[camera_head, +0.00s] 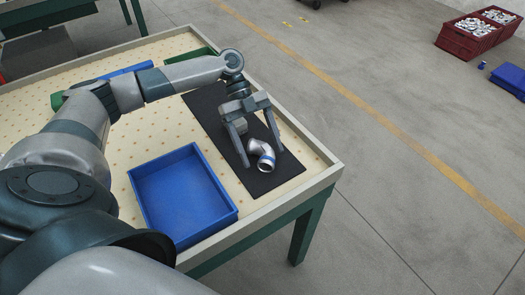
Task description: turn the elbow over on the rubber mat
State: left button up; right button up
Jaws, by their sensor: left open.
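The elbow (263,154) is a shiny silver pipe fitting with a bluish band near its lower end. It lies on the black rubber mat (287,176), towards the mat's near right end. My left gripper (262,157) is open and points down, with one finger on each side of the elbow. I cannot tell whether either finger touches it. My right gripper is not in view.
An empty blue tray (190,185) stands on the table left of the mat. The table has a raised rim (320,150). Behind my arm are another blue tray (125,71) and a green one (190,55). Red crates of parts (468,36) stand on the floor.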

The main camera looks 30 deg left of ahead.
aim_at(265, 156)
pick_arm(q)
jog(key=shift+s+d+f, duration=0.15)
jog(key=shift+d+f, duration=0.15)
jog(key=shift+f, duration=0.05)
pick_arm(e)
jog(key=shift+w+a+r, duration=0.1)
pick_arm(q)
jog(key=c, duration=1.5)
jog(key=shift+r, duration=0.15)
